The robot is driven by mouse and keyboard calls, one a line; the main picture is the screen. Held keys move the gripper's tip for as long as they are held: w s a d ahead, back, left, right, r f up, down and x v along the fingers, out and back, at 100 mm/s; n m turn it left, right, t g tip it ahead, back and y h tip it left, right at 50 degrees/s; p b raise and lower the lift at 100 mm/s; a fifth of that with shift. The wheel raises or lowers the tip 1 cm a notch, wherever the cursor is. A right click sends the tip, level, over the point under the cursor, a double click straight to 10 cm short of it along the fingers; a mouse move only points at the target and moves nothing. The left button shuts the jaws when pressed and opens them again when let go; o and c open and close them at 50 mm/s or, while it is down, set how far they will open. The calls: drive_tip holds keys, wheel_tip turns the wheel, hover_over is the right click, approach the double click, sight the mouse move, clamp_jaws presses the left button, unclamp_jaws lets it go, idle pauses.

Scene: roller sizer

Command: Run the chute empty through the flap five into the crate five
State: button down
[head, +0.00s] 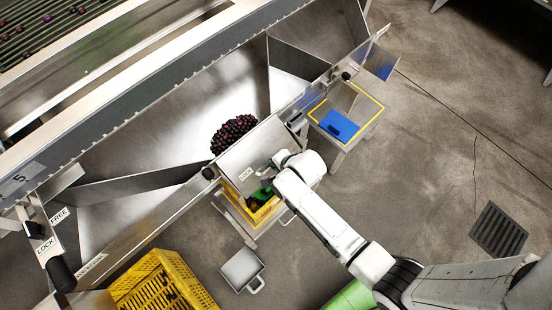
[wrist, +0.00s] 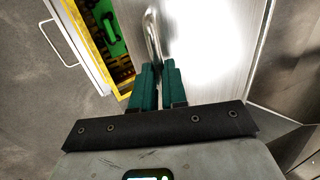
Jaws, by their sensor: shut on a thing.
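A pile of dark red fruit (head: 233,133) lies in the metal chute (head: 160,110), against a plain metal flap (head: 240,155) marked LOCK. Below the flap stands a yellow crate (head: 262,215) with a bright green thing inside; its yellow rim (wrist: 103,45) also shows in the wrist view. My gripper (wrist: 158,68) has its teal fingers shut on the bent metal handle (wrist: 151,35) of the flap (wrist: 205,50). In the head view my white wrist hides the fingers. I cannot read a number on this flap or crate.
A 5 label (head: 20,178) is on the beam at left, near a black-handled lever (head: 60,270) marked LOCK and FREE. A yellow crate (head: 165,285) stands lower left, a grey scoop (head: 242,268) on the floor, and a stand with a blue thing (head: 340,125) at right.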

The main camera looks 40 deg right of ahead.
drive_tip(key=shift+w+r, duration=0.45)
drive_tip(key=c, duration=1.2)
unclamp_jaws()
drive_tip(key=shift+f, duration=0.1)
drive_tip(key=shift+o, duration=0.2)
drive_tip(key=shift+s, duration=0.1)
drive_tip(key=shift+s+r, duration=0.3)
drive_tip(key=v, duration=1)
drive_tip(key=shift+p, duration=0.3)
